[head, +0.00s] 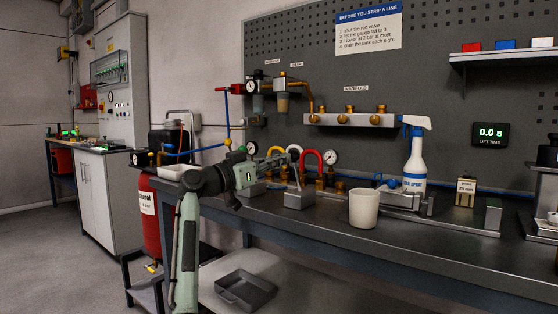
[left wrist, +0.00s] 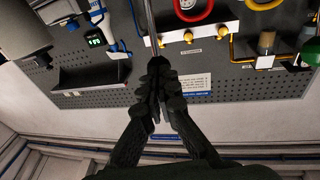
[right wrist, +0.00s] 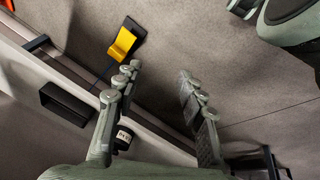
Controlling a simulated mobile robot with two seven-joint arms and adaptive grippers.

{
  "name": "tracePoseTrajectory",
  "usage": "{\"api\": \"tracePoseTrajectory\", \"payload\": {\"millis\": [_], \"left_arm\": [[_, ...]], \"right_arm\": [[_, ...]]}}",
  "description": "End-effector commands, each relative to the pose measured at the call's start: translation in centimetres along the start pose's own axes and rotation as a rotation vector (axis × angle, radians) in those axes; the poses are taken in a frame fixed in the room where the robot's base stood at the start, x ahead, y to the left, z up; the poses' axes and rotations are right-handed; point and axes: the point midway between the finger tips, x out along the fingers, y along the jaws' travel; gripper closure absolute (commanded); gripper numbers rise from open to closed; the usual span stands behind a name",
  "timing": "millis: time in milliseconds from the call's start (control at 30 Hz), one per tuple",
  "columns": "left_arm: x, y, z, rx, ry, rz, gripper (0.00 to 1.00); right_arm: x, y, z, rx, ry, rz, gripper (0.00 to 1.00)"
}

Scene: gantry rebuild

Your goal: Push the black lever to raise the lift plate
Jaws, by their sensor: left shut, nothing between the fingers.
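The black lever (left wrist: 151,30) is a thin rod with a dark knob (left wrist: 156,64) in the left wrist view. In the head view, its rod (head: 302,178) rises from a grey block (head: 298,199) on the bench. My left gripper (head: 291,159) is shut and empty, its fingertips right at the knob; I cannot tell whether they touch. A spray bottle (head: 414,160) stands on a low grey metal fixture (head: 398,201), perhaps the lift plate, which sits low. The lift time display (head: 490,134) reads 0.0 s. My right gripper (right wrist: 160,78) is open and empty, away from the bench top.
A white cup (head: 363,208) stands on the bench (head: 330,232) right of the lever. Yellow, white and red hose loops (head: 312,156) and a gauge (head: 331,157) stand behind it. A red tank (head: 151,216) stands left. A yellow part (right wrist: 123,43) shows near my right gripper.

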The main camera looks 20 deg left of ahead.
Motion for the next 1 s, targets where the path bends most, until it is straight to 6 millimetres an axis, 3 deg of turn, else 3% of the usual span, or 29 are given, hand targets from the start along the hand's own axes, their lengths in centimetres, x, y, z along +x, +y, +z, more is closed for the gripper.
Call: {"api": "tracePoseTrajectory", "payload": {"millis": [267, 567, 800, 1000], "left_arm": [[0.7, -0.2, -0.7, -0.009, -0.063, -0.001, 1.0], [2.9, -0.6, -1.5, -0.01, -0.061, -0.001, 1.0], [4.8, -1.0, -2.2, -0.033, -0.186, -0.002, 1.0], [5.6, -1.1, -1.9, -0.035, -0.18, -0.001, 1.0]], "right_arm": [[1.8, -0.4, -0.1, -0.001, -0.01, -0.012, 0.6], [4.4, -0.9, 0.1, -0.002, -0.018, -0.027, 0.6], [8.4, -1.9, 1.1, 0.0, -0.037, -0.053, 0.6], [10.0, -2.4, 1.6, 0.001, -0.04, -0.063, 0.6]]}}
